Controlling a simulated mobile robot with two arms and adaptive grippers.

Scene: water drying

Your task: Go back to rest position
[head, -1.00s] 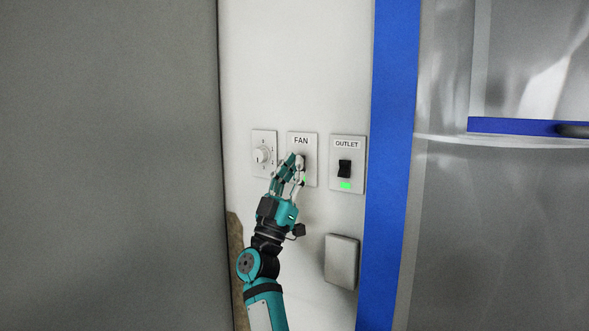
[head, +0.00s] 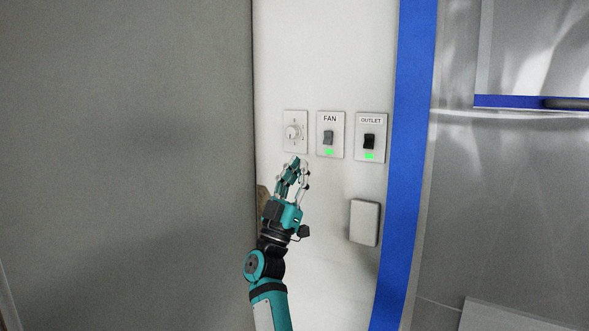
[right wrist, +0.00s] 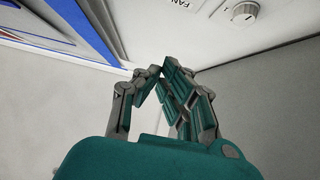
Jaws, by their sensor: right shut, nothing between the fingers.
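My right gripper (head: 295,170) is in front of the white wall, below the dial and the fan switch, apart from both as far as I can see. It is shut and empty; its closed fingers also show in the right wrist view (right wrist: 165,78). The fan switch (head: 329,136) is a grey rocker on a plate labelled FAN, with a green light lit below it. My left gripper is not in view.
A round dial (head: 293,131) is left of the fan switch. The outlet switch (head: 369,141), black with a green light, is to its right. A blank wall box (head: 364,222) sits lower. A grey panel (head: 120,160) fills the left; a blue strip (head: 405,160) edges the wall.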

